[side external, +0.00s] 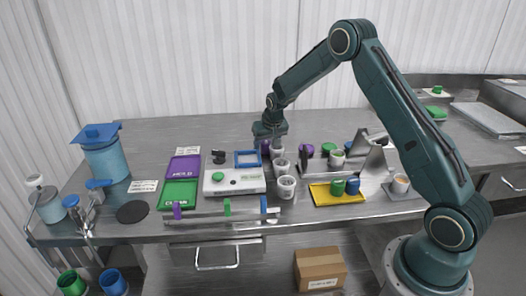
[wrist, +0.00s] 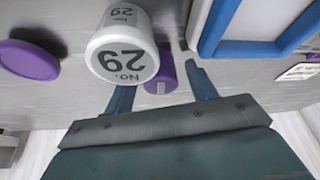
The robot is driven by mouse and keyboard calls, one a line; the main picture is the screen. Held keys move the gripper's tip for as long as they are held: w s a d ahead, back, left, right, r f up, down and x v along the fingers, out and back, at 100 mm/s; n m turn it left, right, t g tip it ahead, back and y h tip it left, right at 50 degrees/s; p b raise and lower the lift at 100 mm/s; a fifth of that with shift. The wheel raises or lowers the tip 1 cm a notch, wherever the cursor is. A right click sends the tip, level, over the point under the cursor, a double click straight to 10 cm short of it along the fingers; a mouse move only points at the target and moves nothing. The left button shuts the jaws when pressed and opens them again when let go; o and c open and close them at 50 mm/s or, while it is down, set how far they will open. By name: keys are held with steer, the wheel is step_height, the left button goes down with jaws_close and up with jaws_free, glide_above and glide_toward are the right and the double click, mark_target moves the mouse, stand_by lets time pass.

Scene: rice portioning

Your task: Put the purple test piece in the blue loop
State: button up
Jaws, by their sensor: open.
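The purple test piece (wrist: 166,74) is a small cylinder with a pale label. It lies between the fingers of my gripper (wrist: 163,84) in the wrist view, partly behind a white cup marked No. 29 (wrist: 122,50). In the side view the purple piece (side external: 265,147) shows just below my gripper (side external: 270,135). My gripper is open, with its fingers either side of the piece; I cannot tell whether they touch it. The blue loop (side external: 236,159) is a square blue frame left of the gripper in the side view. It also shows at upper right in the wrist view (wrist: 210,32).
White cups (side external: 287,187) stand in a row close to my gripper. A white scale with a green button (side external: 218,176) is in front of the loop. Purple (side external: 184,168) and green (side external: 179,194) trays lie left. A yellow tray (side external: 322,195) holds green and blue pieces.

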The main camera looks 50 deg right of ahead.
steer(key=shift+r, duration=0.1)
steer(key=v, duration=1.2)
steer(key=shift+a+r, duration=0.1)
stand_by(0.5)
